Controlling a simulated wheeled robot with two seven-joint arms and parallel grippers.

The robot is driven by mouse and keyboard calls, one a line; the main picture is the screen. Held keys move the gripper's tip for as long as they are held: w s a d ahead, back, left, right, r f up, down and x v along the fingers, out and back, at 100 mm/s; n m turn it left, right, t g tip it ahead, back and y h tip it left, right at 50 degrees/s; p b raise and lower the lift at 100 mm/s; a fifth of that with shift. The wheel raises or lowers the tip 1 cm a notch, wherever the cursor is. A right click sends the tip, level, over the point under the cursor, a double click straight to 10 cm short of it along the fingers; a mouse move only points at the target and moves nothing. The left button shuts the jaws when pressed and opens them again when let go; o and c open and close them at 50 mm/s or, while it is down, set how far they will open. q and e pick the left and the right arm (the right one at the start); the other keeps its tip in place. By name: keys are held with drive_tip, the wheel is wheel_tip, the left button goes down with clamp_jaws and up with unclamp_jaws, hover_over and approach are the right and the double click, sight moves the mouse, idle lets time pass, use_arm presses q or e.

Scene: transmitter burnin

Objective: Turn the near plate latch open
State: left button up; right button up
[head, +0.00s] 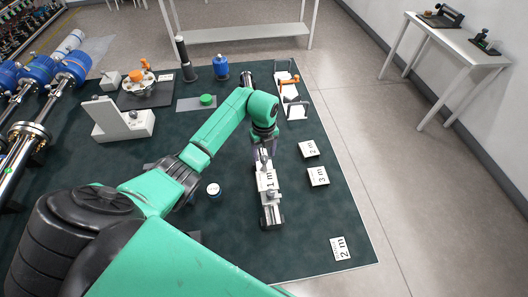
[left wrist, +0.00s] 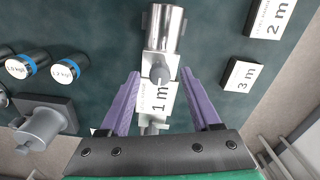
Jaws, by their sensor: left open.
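A narrow grey-white fixture (head: 268,185) carries a white "1 m" plate (head: 270,179) and stands on the dark green table. In the left wrist view a bright metal cylinder lies at its far end, and a dark knob-like piece (left wrist: 160,72) sits between cylinder and plate. I cannot tell for certain whether this knob is the near plate latch. My left gripper (head: 264,152) is over the fixture. Its purple fingers (left wrist: 160,76) are open, one on each side of the knob, with visible gaps. My right gripper is not in view.
Loose "2 m" (head: 309,148) and "3 m" (head: 318,176) plates lie right of the fixture; another "2 m" plate (head: 340,248) lies near the front corner. A rack with an orange handle (head: 289,81) stands behind. Labelled blue-banded cylinders (left wrist: 66,70) stand left.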

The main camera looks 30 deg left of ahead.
use_arm(q)
drive_tip(key=shift+f, duration=0.5)
drive_tip(key=shift+s+d+f, duration=0.1)
drive_tip(key=shift+s+f, duration=0.05)
drive_tip(key=shift+f, duration=0.05)
clamp_jaws()
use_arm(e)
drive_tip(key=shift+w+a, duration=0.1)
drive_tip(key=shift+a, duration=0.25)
